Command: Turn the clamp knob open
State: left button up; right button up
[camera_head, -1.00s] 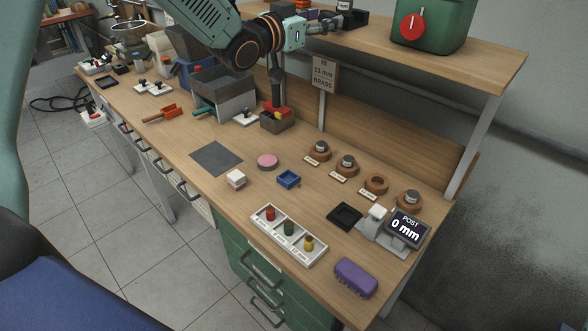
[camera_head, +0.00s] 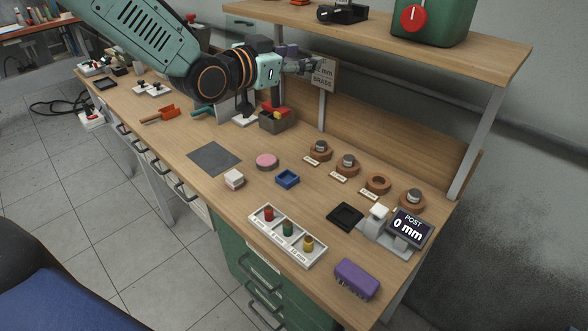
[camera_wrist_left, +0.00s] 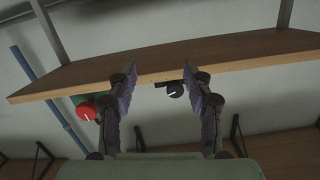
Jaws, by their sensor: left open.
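A black device (camera_head: 343,13) with a small round knob (camera_head: 323,13) sits on the upper shelf. Its knob, with a white mark, also shows in the left wrist view (camera_wrist_left: 175,90), between the fingers in the picture but beyond them. A large red knob (camera_head: 413,18) is on the green box to the right. I cannot tell for certain which is the clamp knob. My right gripper is not in view.
The shelf (camera_head: 460,48) overhangs the back of the workbench. The sign (camera_head: 326,76) stands close to my left gripper.

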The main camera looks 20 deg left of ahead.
pick_arm(q)
jog(key=s+d+f+n+g+y, duration=0.1)
jog(key=s+f, duration=0.3)
jog(key=f, duration=0.6)
jog(key=s+d+f+n+g+y, duration=0.1)
jog(key=s+f+g, duration=0.3)
jog(key=f, duration=0.7)
jog(key=shift+s+d+f+n, duration=0.15)
jog(key=shift+s+d+n, duration=0.25)
jog(key=shift+s, duration=0.25)
jog(key=shift+w, duration=0.1)
